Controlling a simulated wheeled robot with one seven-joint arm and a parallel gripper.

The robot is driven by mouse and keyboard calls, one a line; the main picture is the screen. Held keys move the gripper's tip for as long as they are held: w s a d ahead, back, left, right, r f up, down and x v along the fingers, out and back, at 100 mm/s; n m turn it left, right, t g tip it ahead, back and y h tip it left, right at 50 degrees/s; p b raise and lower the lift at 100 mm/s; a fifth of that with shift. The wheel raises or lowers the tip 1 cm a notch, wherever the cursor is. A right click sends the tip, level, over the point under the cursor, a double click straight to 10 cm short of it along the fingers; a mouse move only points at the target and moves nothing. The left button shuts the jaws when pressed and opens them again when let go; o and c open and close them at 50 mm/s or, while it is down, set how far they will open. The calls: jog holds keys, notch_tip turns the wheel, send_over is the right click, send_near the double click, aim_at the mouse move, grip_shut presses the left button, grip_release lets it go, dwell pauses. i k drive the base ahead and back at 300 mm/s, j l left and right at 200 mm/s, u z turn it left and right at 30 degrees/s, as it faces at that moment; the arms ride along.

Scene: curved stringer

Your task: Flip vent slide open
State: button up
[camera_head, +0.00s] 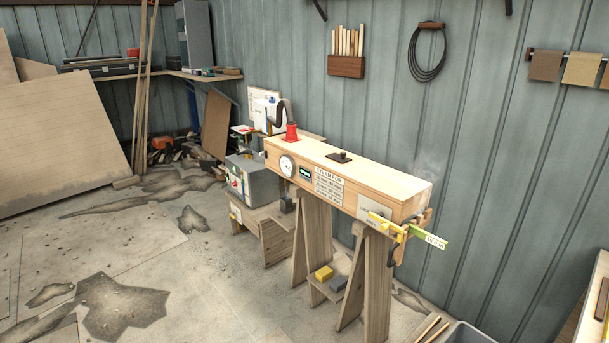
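A long wooden box (390,182) rests on wooden trestles near the wall. A small dark plate with a raised knob (339,157) lies on its top, near the middle; it looks like the vent slide. No opening shows beside the plate, and at this size I cannot tell its exact position. The box front carries a round dial (288,166), a small green display (306,173) and a printed label (328,186). My gripper is not in this view.
A red fitting (291,132) with a dark hose stands on the box's left end. Yellow and green pieces (425,236) stick out at its right end. A grey unit (252,182) stands at left. A grey bin (462,334) is at lower right. The floor at left is mostly open.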

aim_at(341, 158)
jog(key=i+j, duration=0.3)
jog(key=i, duration=0.25)
jog(key=i+j+u, duration=0.1)
jog(key=i+j, duration=0.15)
jog(key=i, duration=0.35)
jog(key=i+j, duration=0.25)
jog(key=i, duration=0.3)
jog(key=i+j+u, duration=0.15)
jog(key=i, duration=0.45)
jog(key=i+j, duration=0.3)
jog(key=i, duration=0.25)
jog(key=i+j+u, duration=0.1)
jog(key=i, duration=0.5)
